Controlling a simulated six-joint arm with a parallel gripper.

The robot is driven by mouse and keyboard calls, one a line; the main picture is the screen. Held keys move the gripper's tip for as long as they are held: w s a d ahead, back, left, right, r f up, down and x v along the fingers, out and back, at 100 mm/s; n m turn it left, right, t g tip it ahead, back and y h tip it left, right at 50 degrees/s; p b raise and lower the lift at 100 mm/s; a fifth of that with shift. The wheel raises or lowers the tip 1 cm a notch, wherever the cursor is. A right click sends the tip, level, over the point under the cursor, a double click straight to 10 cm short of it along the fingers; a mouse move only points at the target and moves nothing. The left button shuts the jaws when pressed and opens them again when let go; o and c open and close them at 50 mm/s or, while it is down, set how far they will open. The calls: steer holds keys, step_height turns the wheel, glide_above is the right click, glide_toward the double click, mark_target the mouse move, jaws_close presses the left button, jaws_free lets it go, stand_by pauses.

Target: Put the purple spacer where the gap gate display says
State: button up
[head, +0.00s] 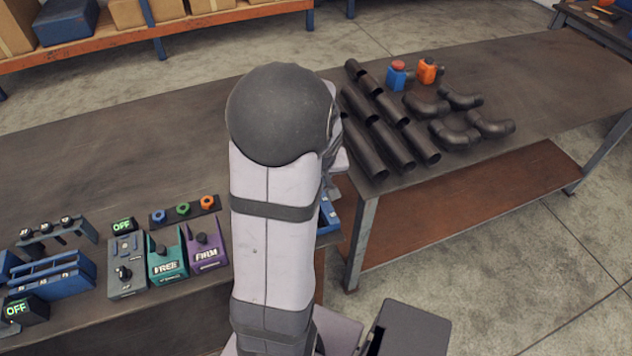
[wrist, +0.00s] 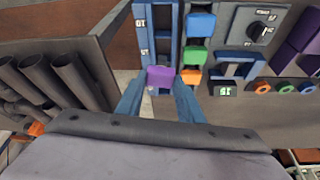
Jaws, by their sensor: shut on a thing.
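In the wrist view my gripper (wrist: 160,88) is shut on the purple spacer (wrist: 161,76), held between its two blue fingertips. The spacer shows at the near end of a blue slotted rack (wrist: 145,45) with white number labels; I cannot tell whether it touches the rack. A blue gate (wrist: 238,66) stands to the right. Beside it a small dark display (wrist: 226,91) shows green digits, turned in this view and hard to read for certain. In the head view my arm hides the gripper and the spacer.
Blue (wrist: 200,26), green (wrist: 195,57) and orange (wrist: 191,76) blocks stand right of the rack. A knob box (wrist: 262,29) lies beyond. Dark pipes (head: 378,130) lie on the bench at right. Teal (head: 168,256) and purple (head: 205,248) fixtures stand left of my arm.

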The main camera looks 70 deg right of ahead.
steer(key=shift+n+t, duration=0.3)
steer(key=shift+n, duration=0.7)
steer(key=shift+y, duration=0.3)
steer(key=shift+b, duration=0.45)
steer(key=shift+f, duration=0.15)
stand_by(0.5)
steer(key=shift+f+b, duration=1.05)
steer(key=shift+b, duration=0.35)
steer(key=shift+f, duration=0.15)
steer(key=shift+f+b, duration=0.9)
steer(key=shift+b, duration=0.25)
steer(key=shift+f+b, duration=0.5)
steer(key=shift+b, duration=0.2)
